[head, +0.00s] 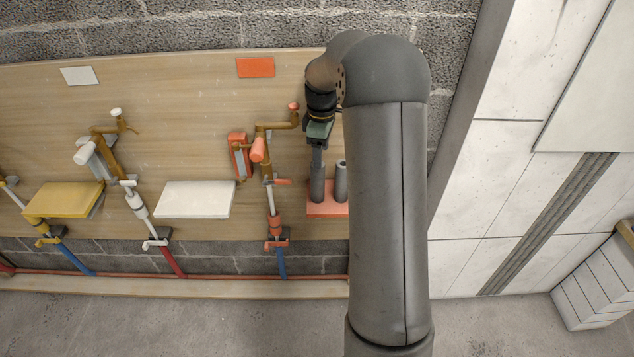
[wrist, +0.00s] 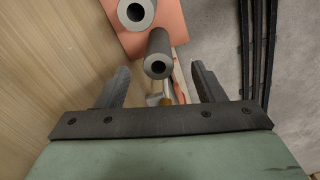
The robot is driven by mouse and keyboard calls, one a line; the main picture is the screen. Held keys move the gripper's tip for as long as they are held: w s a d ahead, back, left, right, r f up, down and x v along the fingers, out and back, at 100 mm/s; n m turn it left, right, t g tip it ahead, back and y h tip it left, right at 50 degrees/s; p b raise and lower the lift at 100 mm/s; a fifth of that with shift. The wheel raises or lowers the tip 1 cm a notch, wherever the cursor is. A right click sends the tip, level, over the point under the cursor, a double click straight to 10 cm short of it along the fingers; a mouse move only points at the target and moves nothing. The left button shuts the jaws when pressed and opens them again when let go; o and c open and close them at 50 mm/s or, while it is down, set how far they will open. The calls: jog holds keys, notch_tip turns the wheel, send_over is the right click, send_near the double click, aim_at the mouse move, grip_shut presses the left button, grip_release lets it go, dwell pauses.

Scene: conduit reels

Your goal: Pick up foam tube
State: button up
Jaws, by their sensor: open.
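Two dark grey foam tubes stand upright on an orange-red shelf (head: 328,212). The left foam tube (head: 317,190) is directly below my gripper (head: 317,165) in the head view. The right foam tube (head: 341,182) stands beside it, partly hidden by my arm. In the wrist view my gripper (wrist: 161,78) is open, with a finger on each side. The nearer foam tube (wrist: 159,62) shows its hollow round end in line with the gap between the fingers. The other foam tube (wrist: 137,12) is farther up, cut by the frame edge. I see no grip on either tube.
A wooden backboard (head: 150,130) lies behind the shelf. Left of it is an orange pipe fitting (head: 273,225) with a valve. A white shelf (head: 195,199) and a yellow shelf (head: 64,199) are farther left. A pale panelled wall (head: 500,170) is on the right.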

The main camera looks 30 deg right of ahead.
aim_at(319, 171)
notch_tip(319, 171, down, 3)
jog(key=shift+r, duration=0.1)
jog(key=shift+w+a+f, duration=0.1)
jog(key=shift+w+f, duration=0.1)
jog(key=shift+f, duration=1.15)
jog(key=shift+w+a+f, duration=0.1)
jog(key=shift+w+f, duration=0.05)
jog(key=shift+f, duration=1.15)
jog(key=shift+d, duration=0.1)
jog(key=c, duration=1)
